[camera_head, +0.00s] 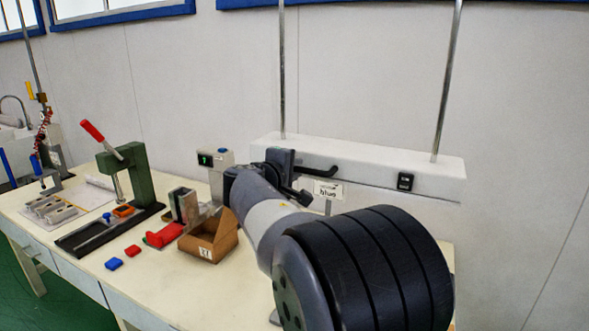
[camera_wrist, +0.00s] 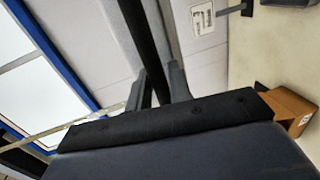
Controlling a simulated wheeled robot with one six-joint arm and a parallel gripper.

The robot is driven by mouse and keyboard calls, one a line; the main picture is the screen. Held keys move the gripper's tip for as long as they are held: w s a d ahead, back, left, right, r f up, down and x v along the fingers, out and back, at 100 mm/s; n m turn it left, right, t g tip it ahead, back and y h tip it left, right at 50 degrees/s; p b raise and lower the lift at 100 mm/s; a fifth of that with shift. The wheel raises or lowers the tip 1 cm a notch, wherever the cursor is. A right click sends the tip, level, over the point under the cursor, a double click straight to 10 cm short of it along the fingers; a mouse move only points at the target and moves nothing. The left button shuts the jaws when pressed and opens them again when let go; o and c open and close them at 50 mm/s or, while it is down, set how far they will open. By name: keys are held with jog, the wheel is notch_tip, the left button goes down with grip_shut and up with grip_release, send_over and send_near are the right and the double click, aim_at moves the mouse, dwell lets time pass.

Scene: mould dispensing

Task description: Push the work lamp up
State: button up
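The work lamp (camera_head: 375,164) is a long white housing in the head view, hanging on two thin vertical metal poles in front of the wall. A black handle (camera_head: 320,172) sticks out from its front; a black switch (camera_head: 405,181) sits at its right. My gripper (camera_head: 294,180) is at the left part of the handle, and my arm hides some of the lamp. In the wrist view the fingers of my gripper (camera_wrist: 160,88) stand close together on both sides of the black handle (camera_wrist: 138,30), which fills the narrow gap between them.
The wall above the lamp is clear between the poles.

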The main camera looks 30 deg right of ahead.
grip_shut()
notch_tip(320, 180, up, 29)
jog(key=p, duration=1.2)
jog(key=shift+f+p, duration=0.2)
jog(key=shift+p, duration=0.15)
jog(key=shift+s+r, duration=0.1)
jog(key=shift+o, duration=1.3)
grip_release()
jog(key=shift+o, duration=0.2)
jog(key=shift+f, duration=0.2)
